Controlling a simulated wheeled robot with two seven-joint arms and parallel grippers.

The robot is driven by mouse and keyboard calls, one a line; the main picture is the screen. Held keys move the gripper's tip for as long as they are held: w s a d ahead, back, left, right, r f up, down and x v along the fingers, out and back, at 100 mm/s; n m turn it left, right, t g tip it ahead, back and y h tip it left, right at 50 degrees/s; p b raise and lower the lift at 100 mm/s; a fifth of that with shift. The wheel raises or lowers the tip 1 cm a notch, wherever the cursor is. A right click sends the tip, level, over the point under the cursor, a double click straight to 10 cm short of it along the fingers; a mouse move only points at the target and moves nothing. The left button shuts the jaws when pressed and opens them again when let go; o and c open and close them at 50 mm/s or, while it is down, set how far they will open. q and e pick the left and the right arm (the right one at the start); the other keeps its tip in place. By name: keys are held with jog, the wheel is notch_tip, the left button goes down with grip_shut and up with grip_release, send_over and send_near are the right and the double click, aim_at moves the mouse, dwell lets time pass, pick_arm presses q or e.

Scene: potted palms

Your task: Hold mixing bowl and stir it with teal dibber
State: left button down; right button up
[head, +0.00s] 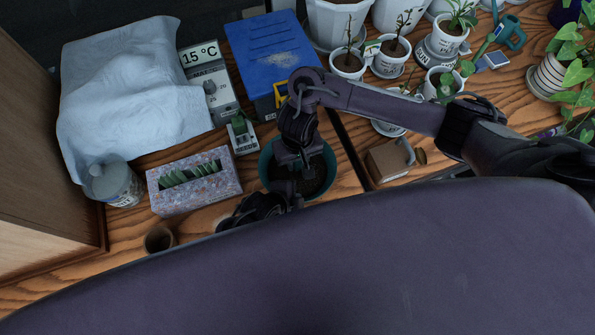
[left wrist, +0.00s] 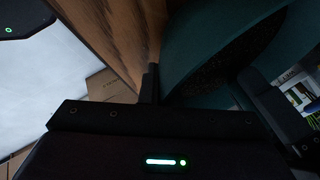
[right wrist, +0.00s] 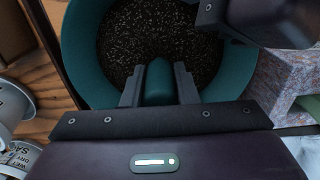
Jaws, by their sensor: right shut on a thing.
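The mixing bowl (head: 266,172) is dark teal and holds dark speckled soil; it stands on the wooden bench. In the right wrist view its rim (right wrist: 82,60) curves around the soil. My right gripper (right wrist: 158,88) is shut on the teal dibber (right wrist: 158,80), which points into the bowl; its lower end is hard to make out. In the head view my right gripper (head: 297,165) hides the dibber. My left gripper (head: 290,192) is at the bowl's near side. In the left wrist view its fingers (left wrist: 208,98) are wide apart, with the bowl wall (left wrist: 190,45) between them.
A brown cardboard box (head: 388,160) is to the right. Potted plants crowd the back right.

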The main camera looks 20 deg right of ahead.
jog(key=shift+w+r, duration=0.15)
jog(key=shift+r, duration=6)
pick_arm(q)
jog(key=c, duration=1.6)
grip_release()
jog(key=shift+o, duration=0.2)
jog(key=v, duration=1.2)
pick_arm(e)
jog(key=shift+s, duration=0.2)
